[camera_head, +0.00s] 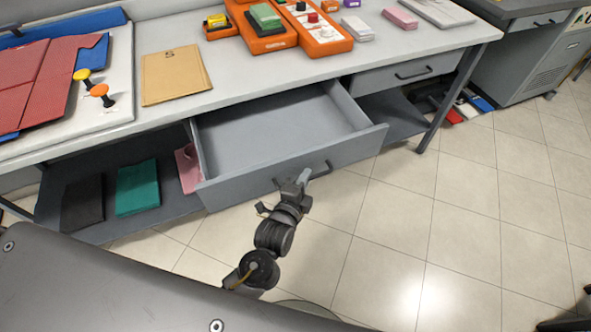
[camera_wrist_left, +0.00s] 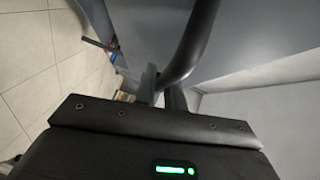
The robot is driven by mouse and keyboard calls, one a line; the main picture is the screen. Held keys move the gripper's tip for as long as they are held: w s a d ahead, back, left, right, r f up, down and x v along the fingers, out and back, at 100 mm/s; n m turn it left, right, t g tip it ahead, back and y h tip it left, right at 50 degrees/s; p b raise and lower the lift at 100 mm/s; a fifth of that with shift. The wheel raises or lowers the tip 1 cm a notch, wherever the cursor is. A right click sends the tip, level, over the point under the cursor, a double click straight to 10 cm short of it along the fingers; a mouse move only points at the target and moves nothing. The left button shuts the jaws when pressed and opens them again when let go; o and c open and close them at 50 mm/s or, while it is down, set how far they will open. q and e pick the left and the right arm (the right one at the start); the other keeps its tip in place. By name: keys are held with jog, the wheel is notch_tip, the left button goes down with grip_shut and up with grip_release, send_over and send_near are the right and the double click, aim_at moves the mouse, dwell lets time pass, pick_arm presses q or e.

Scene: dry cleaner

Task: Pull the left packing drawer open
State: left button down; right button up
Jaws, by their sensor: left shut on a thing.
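The left packing drawer (camera_head: 230,185) is a grey drawer under the worktable, standing well out from it; its inside looks empty. Its dark bar handle (camera_head: 325,169) is on the front panel, partly hidden by my gripper. My left gripper (camera_head: 298,182) is at the drawer front, shut on the handle. In the left wrist view the curved handle (camera_wrist_left: 192,42) runs between the fingers of the gripper (camera_wrist_left: 161,92), close to the grey drawer front (camera_wrist_left: 240,35). My right gripper is in neither view.
A second drawer (camera_head: 405,74) to the right is shut. The worktable (camera_head: 225,98) holds an envelope (camera_head: 175,75), red cloth (camera_head: 40,80) and orange trays (camera_head: 325,38). Folded cloths (camera_head: 137,187) lie on the lower shelf. Tiled floor (camera_head: 400,230) is clear on the right.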

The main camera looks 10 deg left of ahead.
pick_arm(q)
jog(key=c, duration=1.8)
grip_release()
jog(key=shift+o, duration=0.2)
jog(key=v, duration=1)
jog(key=shift+s, duration=0.4)
